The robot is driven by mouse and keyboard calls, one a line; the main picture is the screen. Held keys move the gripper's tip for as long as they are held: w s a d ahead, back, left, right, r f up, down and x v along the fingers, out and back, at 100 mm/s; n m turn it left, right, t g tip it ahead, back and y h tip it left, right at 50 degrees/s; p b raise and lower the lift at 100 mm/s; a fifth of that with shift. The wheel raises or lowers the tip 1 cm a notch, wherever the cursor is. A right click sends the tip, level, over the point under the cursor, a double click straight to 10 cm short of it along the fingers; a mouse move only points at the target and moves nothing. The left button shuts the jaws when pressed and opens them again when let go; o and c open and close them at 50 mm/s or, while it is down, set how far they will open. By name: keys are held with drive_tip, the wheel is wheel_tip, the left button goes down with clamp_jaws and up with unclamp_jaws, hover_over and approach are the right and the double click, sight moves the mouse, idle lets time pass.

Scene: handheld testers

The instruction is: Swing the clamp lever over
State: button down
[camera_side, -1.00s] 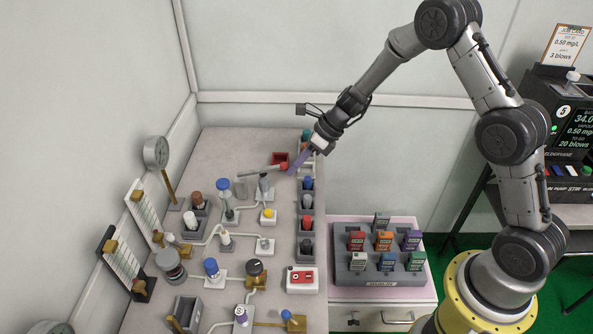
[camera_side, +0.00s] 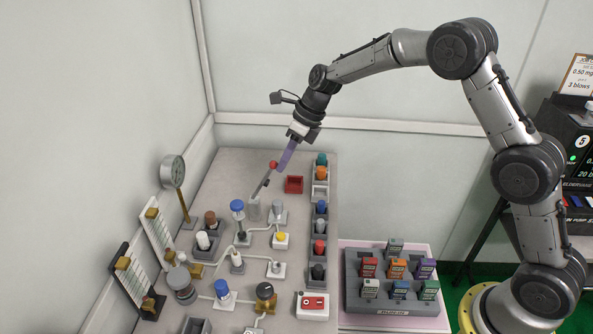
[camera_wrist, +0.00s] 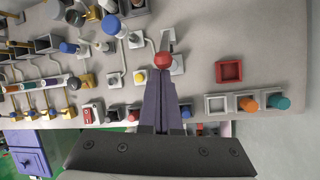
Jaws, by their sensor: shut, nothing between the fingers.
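The clamp lever (camera_side: 262,185) is a thin grey bar with a red ball knob (camera_side: 273,165) on its end. It slants steeply up and to the right, from a clamp beside a clear cylinder (camera_side: 254,211). My gripper (camera_side: 282,167) has purple fingers, shut with nothing between them, right beside the knob on its right. In the wrist view the red knob (camera_wrist: 162,61) sits just past the closed fingertips (camera_wrist: 161,76). I cannot tell whether they touch. The lever's pivot is hard to make out.
A red open box (camera_side: 293,185) stands right of the lever. A rack of coloured caps (camera_side: 320,205) runs along the bench's right edge. Bare bench lies behind the lever.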

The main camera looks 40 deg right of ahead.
drive_tip(key=w+a+r, duration=0.2)
drive_tip(key=w+a, duration=0.1)
drive_tip(key=shift+w+a+r, duration=0.1)
drive_tip(key=shift+w+a, duration=0.2)
drive_tip(key=shift+w+a+r, duration=0.15)
drive_tip(key=shift+w+a, duration=0.3)
drive_tip(key=shift+a, duration=0.1)
drive_tip(key=shift+w+a+r, duration=0.15)
drive_tip(key=shift+w+a, duration=0.3)
drive_tip(key=shift+a, duration=0.05)
drive_tip(key=shift+r, duration=0.15)
drive_tip(key=r, duration=0.1)
hover_over(265, 176)
drive_tip(key=s, duration=0.2)
drive_tip(key=w+a+r, duration=0.2)
drive_tip(key=w+r, duration=0.2)
drive_tip(key=r, duration=0.3)
drive_tip(key=shift+w+a+r+g, duration=0.2)
drive_tip(key=shift+a+r+g, duration=0.1)
drive_tip(key=shift+g, duration=0.1)
